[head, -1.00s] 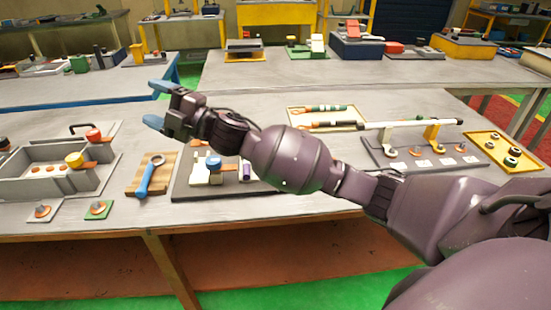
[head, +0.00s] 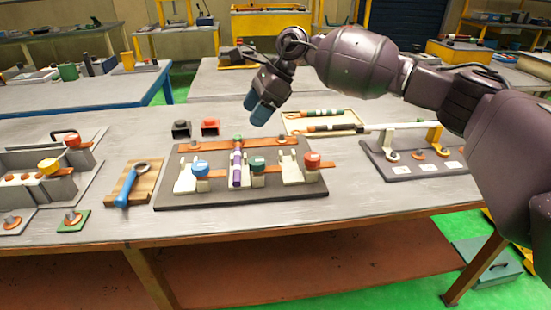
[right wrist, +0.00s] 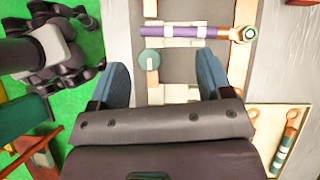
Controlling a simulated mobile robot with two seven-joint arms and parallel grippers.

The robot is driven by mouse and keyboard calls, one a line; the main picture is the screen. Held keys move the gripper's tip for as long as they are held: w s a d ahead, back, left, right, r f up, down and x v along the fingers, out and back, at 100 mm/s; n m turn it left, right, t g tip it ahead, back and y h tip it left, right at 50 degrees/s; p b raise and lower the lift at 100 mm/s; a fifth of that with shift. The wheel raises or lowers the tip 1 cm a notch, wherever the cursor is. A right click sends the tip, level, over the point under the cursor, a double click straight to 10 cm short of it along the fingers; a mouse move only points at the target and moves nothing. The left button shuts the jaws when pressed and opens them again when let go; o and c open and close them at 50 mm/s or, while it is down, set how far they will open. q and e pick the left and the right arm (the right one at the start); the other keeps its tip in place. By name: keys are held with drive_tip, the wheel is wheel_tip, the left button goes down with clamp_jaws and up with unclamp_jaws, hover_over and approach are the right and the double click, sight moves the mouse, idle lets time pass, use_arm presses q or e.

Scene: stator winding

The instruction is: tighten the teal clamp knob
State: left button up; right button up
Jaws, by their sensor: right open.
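The teal clamp knob (head: 257,163) caps the middle clamp on the dark fixture board (head: 170,198), just right of an upright-looking purple, white and green rod (head: 237,168). A blue knob (head: 200,168) stands to its left and a red knob (head: 312,160) to its right. My right gripper (head: 256,108) is open and empty, above and behind the board. In the right wrist view the teal knob (right wrist: 150,57) shows between the blue fingertips (right wrist: 163,75), nearer the left finger, with no contact visible. How far the knob has been turned cannot be told.
A blue wrench (head: 130,188) lies on a wooden block left of the board. Black (head: 181,129) and red (head: 210,127) blocks stand behind it. A tray of rods (head: 300,121) and a second fixture (head: 400,168) are to the right. Table front is clear.

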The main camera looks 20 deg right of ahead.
sight(257, 160)
drive_tip(key=s+f+n, duration=0.1)
drive_tip(key=f, duration=0.2)
drive_tip(key=f+n+g+h, duration=0.1)
drive_tip(key=f, duration=0.3)
drive_tip(key=s+f+h, duration=0.1)
drive_tip(key=f, duration=0.2)
drive_tip(key=shift+s+a+f+n+g, duration=0.1)
drive_tip(key=shift+s+f+n+g, duration=0.05)
drive_tip(key=shift+s+n+g, duration=0.25)
drive_tip(key=shift+a+f+b, duration=0.3)
drive_tip(key=shift+f, duration=0.35)
drive_tip(key=c, duration=0.9)
drive_tip(key=shift+c, duration=0.2)
